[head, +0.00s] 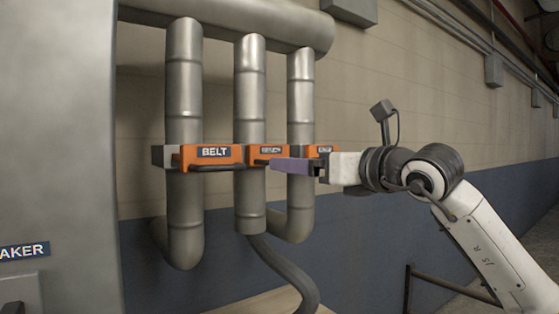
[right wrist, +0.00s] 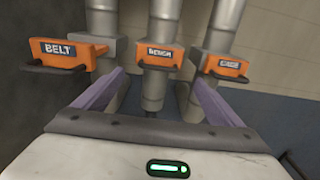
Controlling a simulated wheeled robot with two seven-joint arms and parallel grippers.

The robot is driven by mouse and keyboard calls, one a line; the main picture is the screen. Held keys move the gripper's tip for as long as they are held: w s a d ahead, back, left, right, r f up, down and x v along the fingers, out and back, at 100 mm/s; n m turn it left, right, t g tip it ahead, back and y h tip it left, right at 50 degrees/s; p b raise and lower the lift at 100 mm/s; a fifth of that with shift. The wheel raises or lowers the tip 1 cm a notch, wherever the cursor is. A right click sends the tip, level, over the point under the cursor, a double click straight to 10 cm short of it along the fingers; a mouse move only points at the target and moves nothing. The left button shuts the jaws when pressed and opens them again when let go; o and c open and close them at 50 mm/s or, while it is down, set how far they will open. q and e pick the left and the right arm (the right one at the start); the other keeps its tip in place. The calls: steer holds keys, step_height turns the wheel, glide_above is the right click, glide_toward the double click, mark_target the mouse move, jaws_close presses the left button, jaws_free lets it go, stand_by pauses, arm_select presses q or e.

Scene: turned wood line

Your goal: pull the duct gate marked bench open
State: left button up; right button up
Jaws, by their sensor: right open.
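Three orange duct gates sit on vertical grey pipes. The bench gate (right wrist: 159,54) is the middle one in the right wrist view, its label readable and a dark handle bar (right wrist: 158,66) along its lower front. In the head view the bench gate (head: 268,151) is partly covered by my gripper, and its label is too small to read surely. My right gripper (right wrist: 153,98) is open and empty, its two purple fingers spread either side of the middle pipe, pointing toward the bench gate. In the head view my right gripper (head: 272,164) overlaps the gate's handle; contact cannot be told. My left gripper is not in view.
The belt gate (head: 213,156) is left of the bench gate, and a third gate (right wrist: 226,66) is right of it, its label unclear. A grey cabinet (head: 55,130) fills the left side. A dark hose (head: 290,272) runs down from the middle pipe.

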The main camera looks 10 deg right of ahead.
mark_target(273, 155)
steer(key=p+x, duration=0.3)
steer(key=x, duration=0.6)
steer(key=shift+a, duration=0.2)
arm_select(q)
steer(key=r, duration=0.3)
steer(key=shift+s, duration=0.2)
